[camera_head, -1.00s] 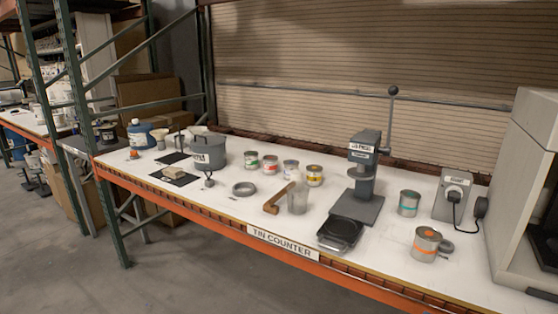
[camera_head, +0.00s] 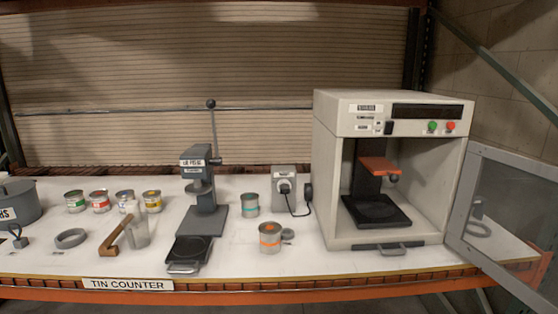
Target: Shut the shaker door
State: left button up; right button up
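The shaker (camera_head: 392,107) is a white box-shaped machine at the right of the counter, with a dark display and a green and a red button at its top front. Its door (camera_head: 502,212), a grey frame around a see-through pane, stands wide open, swung out to the right from the right front edge. The chamber is in plain view, with an orange clamp plate (camera_head: 379,166) above a black base plate (camera_head: 376,211) and no tin between them. A dark handle (camera_head: 393,248) is at the bottom front. Neither of my grippers shows.
The white counter (camera_head: 335,262) has an orange front beam. Left of the shaker stand an orange-banded tin (camera_head: 270,238), a teal-banded tin (camera_head: 250,205), a grey socket box (camera_head: 285,179), a lid press (camera_head: 205,205), a mallet (camera_head: 115,236) and several small tins. Floor space in front is out of view.

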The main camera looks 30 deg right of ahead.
aim_at(476, 152)
jog(key=z, duration=1.7)
